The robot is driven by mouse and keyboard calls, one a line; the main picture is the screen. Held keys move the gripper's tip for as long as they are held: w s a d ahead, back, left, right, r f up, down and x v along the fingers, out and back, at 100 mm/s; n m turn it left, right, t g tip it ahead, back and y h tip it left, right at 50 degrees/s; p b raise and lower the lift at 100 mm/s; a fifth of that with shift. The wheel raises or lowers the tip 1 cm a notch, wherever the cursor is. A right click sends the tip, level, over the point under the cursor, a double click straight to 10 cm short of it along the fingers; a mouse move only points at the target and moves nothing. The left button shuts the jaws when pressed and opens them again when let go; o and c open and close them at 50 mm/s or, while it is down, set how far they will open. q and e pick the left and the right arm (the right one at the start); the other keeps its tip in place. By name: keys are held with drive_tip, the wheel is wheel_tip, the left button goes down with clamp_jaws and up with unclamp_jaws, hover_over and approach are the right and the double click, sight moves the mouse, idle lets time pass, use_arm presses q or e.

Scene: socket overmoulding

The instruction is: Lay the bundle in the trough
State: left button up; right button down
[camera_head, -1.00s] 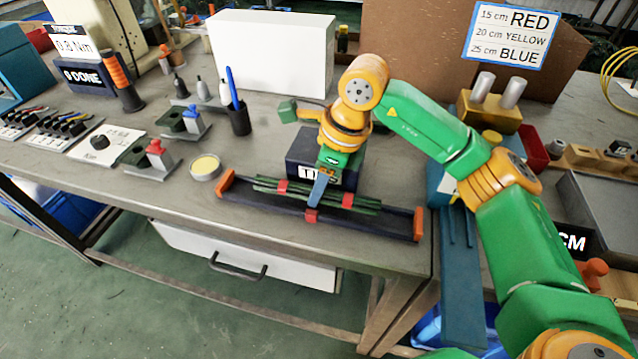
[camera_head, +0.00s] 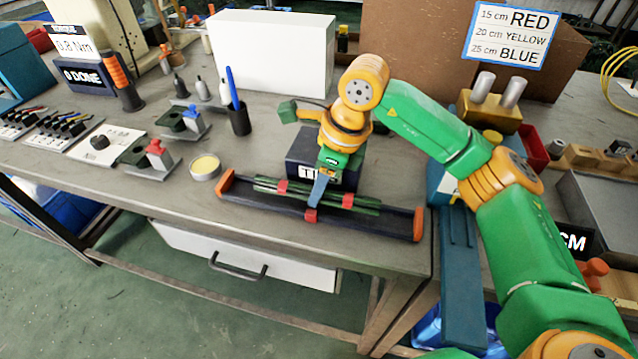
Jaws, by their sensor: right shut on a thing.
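The bundle (camera_head: 362,205) is a set of thin green rods with red bands around it. It lies lengthwise along the dark trough (camera_head: 386,226), which has orange end pieces and sits near the table's front edge. My right gripper (camera_head: 317,196) points down over the middle of the bundle and is shut on it. The gripper hides part of the bundle's middle. I cannot tell whether the bundle rests on the trough floor or is just above it. My left gripper is not in view.
A dark box with a partly hidden label (camera_head: 303,170) stands right behind the trough. A round yellow-topped tin (camera_head: 205,166) is left of it, and a pen cup (camera_head: 240,120) is behind. A large white box (camera_head: 270,55) stands at the back.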

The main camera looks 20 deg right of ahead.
sight(329, 194)
drive_tip(key=shift+f+b, duration=0.7)
drive_tip(key=shift+f, duration=0.2)
drive_tip(key=c, duration=0.5)
unclamp_jaws()
drive_tip(key=shift+o, duration=0.3)
drive_tip(key=shift+s+r, duration=0.1)
drive_tip(key=shift+s, duration=0.05)
drive_tip(key=shift+a, duration=0.1)
drive_tip(key=shift+r, duration=0.1)
drive_tip(key=v, duration=0.6)
drive_tip(key=shift+s+r, duration=0.1)
drive_tip(key=shift+r, duration=0.35)
